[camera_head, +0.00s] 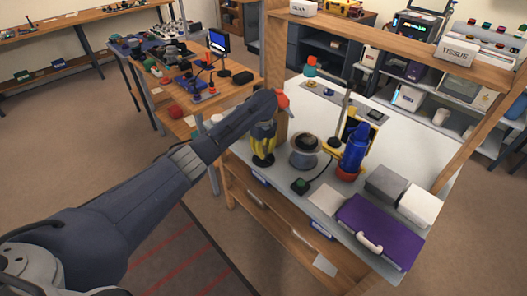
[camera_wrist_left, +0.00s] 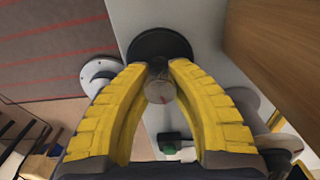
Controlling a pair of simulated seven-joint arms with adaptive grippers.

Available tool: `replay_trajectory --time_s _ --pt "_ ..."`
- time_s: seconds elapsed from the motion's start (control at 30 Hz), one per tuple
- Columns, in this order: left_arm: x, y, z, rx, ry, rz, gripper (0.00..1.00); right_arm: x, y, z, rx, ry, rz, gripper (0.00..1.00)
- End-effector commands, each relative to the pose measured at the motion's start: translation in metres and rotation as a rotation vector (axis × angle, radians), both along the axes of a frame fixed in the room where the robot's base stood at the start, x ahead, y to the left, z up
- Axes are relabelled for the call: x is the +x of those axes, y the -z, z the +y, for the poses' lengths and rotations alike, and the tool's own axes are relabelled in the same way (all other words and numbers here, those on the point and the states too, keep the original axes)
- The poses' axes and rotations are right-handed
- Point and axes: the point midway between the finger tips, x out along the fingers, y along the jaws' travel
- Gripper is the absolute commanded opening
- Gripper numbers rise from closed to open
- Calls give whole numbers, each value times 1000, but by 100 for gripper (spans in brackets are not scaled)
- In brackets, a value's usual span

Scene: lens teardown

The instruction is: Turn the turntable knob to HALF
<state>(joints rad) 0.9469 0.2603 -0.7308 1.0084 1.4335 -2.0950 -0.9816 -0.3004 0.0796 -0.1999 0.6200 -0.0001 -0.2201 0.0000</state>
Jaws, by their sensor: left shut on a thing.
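My left gripper (camera_head: 263,150) reaches down at the left end of the white bench, its yellow fingers over a small black round base (camera_head: 262,161). In the left wrist view the fingers (camera_wrist_left: 159,70) are shut around a small round grey knob (camera_wrist_left: 160,91) with a short red mark on its face. A black disc (camera_wrist_left: 160,42) lies just beyond the fingertips. No HALF label is readable, so the knob's setting cannot be told. The fingers cover the knob's sides. My right gripper is out of view.
A round grey device (camera_head: 304,152) with a dark top stands just right of the gripper. A green-button box (camera_head: 300,185), blue bottle (camera_head: 354,150) and purple case (camera_head: 378,230) stand further right. A wooden post (camera_head: 274,60) rises close behind.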

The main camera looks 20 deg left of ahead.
Motion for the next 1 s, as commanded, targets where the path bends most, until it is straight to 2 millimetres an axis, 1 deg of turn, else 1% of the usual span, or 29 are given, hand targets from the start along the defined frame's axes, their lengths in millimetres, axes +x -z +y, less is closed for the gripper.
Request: replay_trajectory --time_s 0.2,0.4,0.63,1.0 --pt "0 -1 -2 -3 133 -1 0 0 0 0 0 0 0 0" --pt "0 0 -2 -3 206 -1 0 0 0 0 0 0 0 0" --pt "0 0 -2 -4 242 0 0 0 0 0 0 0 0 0" --pt "-1 0 -2 -4 246 0 0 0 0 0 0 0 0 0"
